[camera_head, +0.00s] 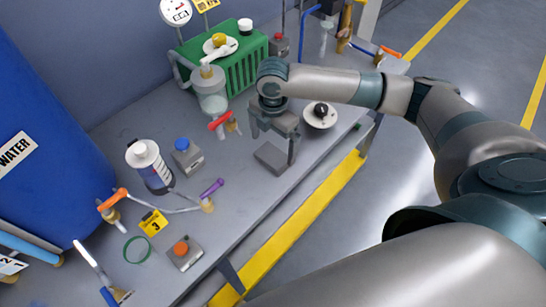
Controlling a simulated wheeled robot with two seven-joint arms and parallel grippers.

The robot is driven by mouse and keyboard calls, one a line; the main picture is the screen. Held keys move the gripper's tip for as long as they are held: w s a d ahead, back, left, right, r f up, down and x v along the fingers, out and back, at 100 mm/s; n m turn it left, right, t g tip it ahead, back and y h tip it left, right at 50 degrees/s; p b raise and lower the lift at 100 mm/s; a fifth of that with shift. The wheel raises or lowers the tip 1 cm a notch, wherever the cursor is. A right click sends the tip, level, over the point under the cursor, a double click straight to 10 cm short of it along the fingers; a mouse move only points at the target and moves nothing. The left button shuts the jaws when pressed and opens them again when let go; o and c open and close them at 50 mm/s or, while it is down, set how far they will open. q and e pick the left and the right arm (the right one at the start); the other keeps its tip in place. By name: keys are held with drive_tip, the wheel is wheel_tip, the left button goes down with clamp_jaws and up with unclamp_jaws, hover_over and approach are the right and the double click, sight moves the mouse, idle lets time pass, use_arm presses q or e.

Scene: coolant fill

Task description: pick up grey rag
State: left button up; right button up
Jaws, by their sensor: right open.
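The grey rag (271,158) looks like a flat, dark grey square on the grey workbench (235,195), near its front edge. My right gripper (273,148) points down above the rag with its two fingers apart. One finger hangs to the left of the rag's far side and the other by its right side. Nothing shows between the fingers. I cannot tell whether the fingertips touch the rag or the bench. My left gripper is not in view.
A round white piece with a black knob (320,115) stands close to the right of my gripper. A red-handled valve (219,122) is to the left. A green ribbed box (235,65) stands behind. A white bottle (150,165) and blue barrel (50,130) are farther left.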

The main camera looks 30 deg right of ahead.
sight(273, 156)
drive_tip(key=shift+f+p, duration=0.4)
drive_tip(key=shift+f, duration=0.05)
wheel_tip(273, 156, down, 3)
drive_tip(key=shift+w+d+f+p, duration=0.1)
drive_tip(key=shift+p, duration=0.6)
drive_tip(key=shift+f, duration=0.55)
drive_tip(key=c, duration=0.9)
drive_tip(key=shift+r, duration=0.2)
drive_tip(key=shift+c, duration=0.2)
